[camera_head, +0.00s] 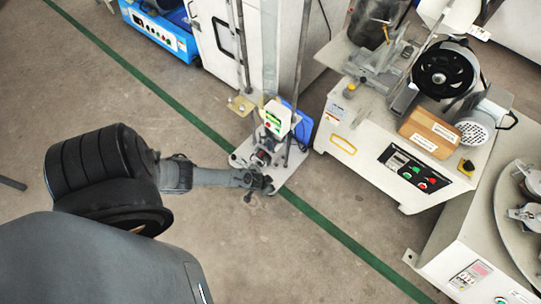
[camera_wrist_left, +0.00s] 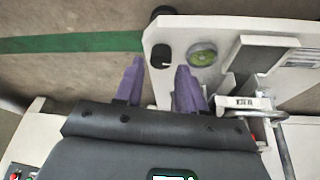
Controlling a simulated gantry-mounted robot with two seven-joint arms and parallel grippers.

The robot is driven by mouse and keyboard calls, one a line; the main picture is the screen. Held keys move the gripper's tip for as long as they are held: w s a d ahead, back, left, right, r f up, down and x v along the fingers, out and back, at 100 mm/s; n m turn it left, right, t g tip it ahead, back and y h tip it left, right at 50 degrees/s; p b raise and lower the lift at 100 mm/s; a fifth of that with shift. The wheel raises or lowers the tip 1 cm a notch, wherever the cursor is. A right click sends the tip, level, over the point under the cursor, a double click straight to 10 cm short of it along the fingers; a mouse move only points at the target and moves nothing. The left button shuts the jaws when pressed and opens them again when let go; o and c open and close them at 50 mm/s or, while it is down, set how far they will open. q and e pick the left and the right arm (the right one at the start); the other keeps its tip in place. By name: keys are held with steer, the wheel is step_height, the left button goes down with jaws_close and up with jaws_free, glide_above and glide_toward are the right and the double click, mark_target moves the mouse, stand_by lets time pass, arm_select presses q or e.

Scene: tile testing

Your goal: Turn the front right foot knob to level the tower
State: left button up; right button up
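The tower (camera_head: 278,118) stands on a pale base plate (camera_head: 288,172) on the floor in the head view. In the left wrist view, the base plate (camera_wrist_left: 228,27) carries a round green bubble level (camera_wrist_left: 203,54) and a dark oval (camera_wrist_left: 163,55). A black round foot knob (camera_wrist_left: 163,12) shows at the plate's corner. My left gripper (camera_head: 257,191) is low at the near edge of the plate. In the wrist view its two purple fingers (camera_wrist_left: 158,84) are apart, with nothing between them, short of the black knob. My right gripper is not in view.
A green floor line (camera_head: 335,235) runs under the plate. A white machine (camera_head: 405,150) with buttons stands close on the right, and a tall white cabinet (camera_head: 228,45) behind. A blue unit (camera_head: 160,30) is at the back left. The floor left of the plate is clear.

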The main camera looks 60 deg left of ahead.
arm_select(q)
steer(key=shift+b+x, duration=0.85)
steer(key=shift+x, duration=0.55)
jaws_close()
steer(key=m+h, duration=0.1)
steer(key=m, duration=0.1)
steer(key=shift+a+m, duration=0.15)
steer(key=shift+m, duration=0.25)
steer(key=shift+m+g+h+b, duration=0.35)
steer(key=shift+m+h, duration=0.45)
steer(key=shift+m, duration=1)
